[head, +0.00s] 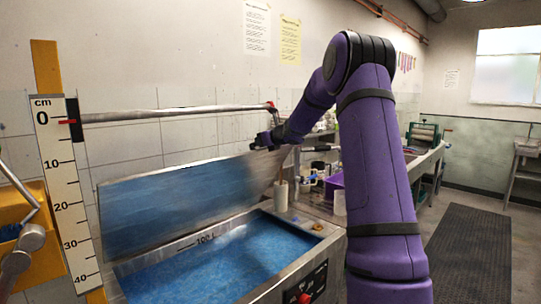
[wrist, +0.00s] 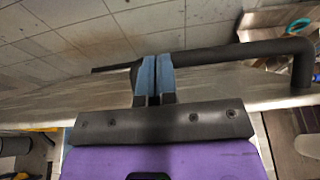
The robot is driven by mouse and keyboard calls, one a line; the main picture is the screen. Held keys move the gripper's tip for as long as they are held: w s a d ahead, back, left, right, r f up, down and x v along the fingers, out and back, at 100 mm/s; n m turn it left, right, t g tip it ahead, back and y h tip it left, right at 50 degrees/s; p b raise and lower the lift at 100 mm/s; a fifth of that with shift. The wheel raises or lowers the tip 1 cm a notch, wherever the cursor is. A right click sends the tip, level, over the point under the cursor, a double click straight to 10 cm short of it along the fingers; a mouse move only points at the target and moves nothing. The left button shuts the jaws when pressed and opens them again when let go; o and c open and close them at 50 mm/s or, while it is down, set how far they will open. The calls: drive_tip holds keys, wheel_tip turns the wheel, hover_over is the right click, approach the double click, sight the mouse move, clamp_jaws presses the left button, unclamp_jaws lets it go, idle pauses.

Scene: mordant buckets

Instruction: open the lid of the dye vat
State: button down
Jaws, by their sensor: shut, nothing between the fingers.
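The dye vat (head: 318,229) is a steel tub of blue liquid in the head view. Its lid (head: 170,207) stands raised and steeply tilted along the back side, its blue-tinted inner face toward me. My gripper (head: 262,141) is at the lid's upper right edge. In the wrist view my gripper (wrist: 157,72) is shut and empty, its blue-grey fingertips together. A dark bent bar (wrist: 240,53), which looks like the lid's handle, runs behind the fingertips. I cannot tell whether they touch it.
A white cm scale (head: 60,185) on an orange post stands at left. A metal pipe (head: 180,113) runs along the wall above the lid. A counter with jars and a purple container (head: 334,187) lies beyond the vat. A dark floor mat (head: 465,250) at right is clear.

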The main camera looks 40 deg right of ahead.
drive_tip(key=shift+w+a+r, duration=0.1)
drive_tip(key=shift+w+r, duration=0.2)
drive_tip(key=shift+w, duration=0.25)
drive_tip(key=shift+w+r, duration=0.3)
drive_tip(key=shift+w, duration=0.25)
